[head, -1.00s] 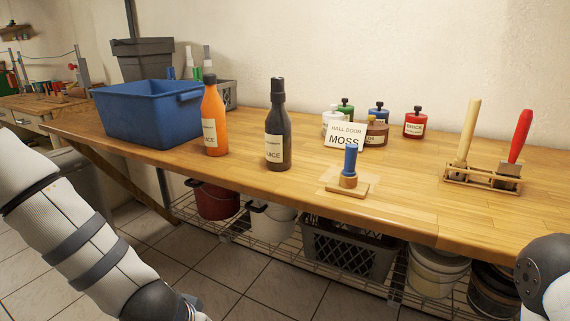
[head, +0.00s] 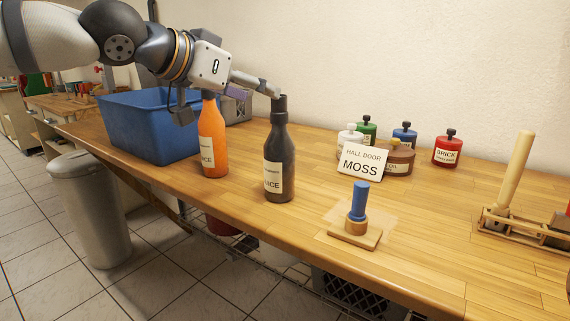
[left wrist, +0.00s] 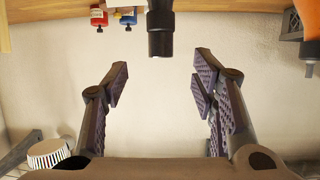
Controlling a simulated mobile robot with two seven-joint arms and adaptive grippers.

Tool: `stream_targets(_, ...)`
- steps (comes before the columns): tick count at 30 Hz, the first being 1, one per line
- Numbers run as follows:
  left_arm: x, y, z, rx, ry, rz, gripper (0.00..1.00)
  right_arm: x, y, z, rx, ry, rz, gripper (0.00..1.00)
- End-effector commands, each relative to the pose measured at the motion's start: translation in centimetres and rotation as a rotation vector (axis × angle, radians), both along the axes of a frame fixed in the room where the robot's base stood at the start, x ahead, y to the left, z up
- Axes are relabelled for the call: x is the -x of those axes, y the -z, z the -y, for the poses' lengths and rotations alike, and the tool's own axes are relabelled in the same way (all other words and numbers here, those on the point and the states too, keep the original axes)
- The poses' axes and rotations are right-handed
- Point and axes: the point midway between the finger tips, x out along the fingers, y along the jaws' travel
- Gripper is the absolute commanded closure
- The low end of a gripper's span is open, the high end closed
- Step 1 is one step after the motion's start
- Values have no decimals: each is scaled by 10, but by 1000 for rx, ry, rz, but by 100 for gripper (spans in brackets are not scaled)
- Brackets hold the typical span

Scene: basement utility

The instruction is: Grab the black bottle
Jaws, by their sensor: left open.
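The black bottle (head: 280,160) stands upright on the wooden workbench, with a pale label on its front and a dark cap. My left gripper (head: 268,88) reaches in from the left at cap height, its tip close beside the cap in the head view. In the left wrist view the bottle's dark neck and cap (left wrist: 160,30) appear at the top centre, roughly in line with the gap between the two spread fingers of the open, empty gripper (left wrist: 161,70). Contact is not visible. My right gripper is out of view.
An orange bottle (head: 213,140) stands just left of the black one, beneath my left arm. A blue bin (head: 150,130) is further left. A MOSS sign (head: 360,164), small paint jars (head: 447,150) and a blue-handled stamp (head: 357,210) stand right. The bench between is clear.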

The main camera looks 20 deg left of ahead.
Motion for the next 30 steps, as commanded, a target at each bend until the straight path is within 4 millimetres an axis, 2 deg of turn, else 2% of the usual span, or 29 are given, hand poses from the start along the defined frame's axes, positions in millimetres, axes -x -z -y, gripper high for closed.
stream_targets(1, -9, 6, 4, -3, -1, -5, 48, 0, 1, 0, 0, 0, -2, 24)
stream_targets(5, -22, 12, 10, -2, 0, -3, 48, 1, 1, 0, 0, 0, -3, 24)
stream_targets(12, -58, 31, 25, -4, -1, -3, 48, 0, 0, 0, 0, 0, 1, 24)
stream_targets(15, -64, 33, 28, -2, 0, 0, 48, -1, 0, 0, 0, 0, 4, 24)
stream_targets(20, -65, 34, 28, -2, -1, 0, 48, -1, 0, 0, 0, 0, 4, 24)
stream_targets(21, -65, 34, 28, -2, -1, 0, 50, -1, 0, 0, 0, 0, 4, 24)
stream_targets(27, -65, 34, 28, -2, -1, -1, 95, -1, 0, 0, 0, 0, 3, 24)
stream_targets(28, -65, 34, 28, -1, -1, -2, 100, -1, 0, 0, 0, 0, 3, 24)
stream_targets(30, -65, 34, 28, -1, -1, -2, 100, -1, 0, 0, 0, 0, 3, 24)
